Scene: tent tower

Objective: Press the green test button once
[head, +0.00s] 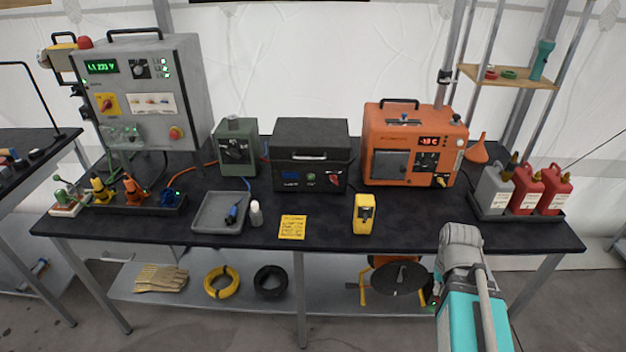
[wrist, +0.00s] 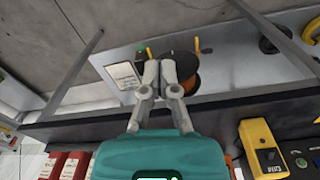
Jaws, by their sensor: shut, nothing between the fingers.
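A small green button (head: 311,178) shows on the front of the black box (head: 312,133) in the middle of the bench. In the wrist view, a small green spot (wrist: 301,162) shows near the lower right edge. Another green spot (wrist: 140,47) sits beside the cable reel on the lower shelf. Labels are too small to read, so I cannot tell which is the test button. My gripper (wrist: 160,70) is shut and empty in the wrist view, over the bench's front side, apart from these. In the head view my arm hides it.
A yellow handheld device (head: 364,213) stands near the bench's front edge. An orange unit (head: 415,125) stands behind it. Red canisters (head: 555,190) stand in a tray at the right. A grey tray (head: 220,222) lies left. The bench front between yellow device and canisters is clear.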

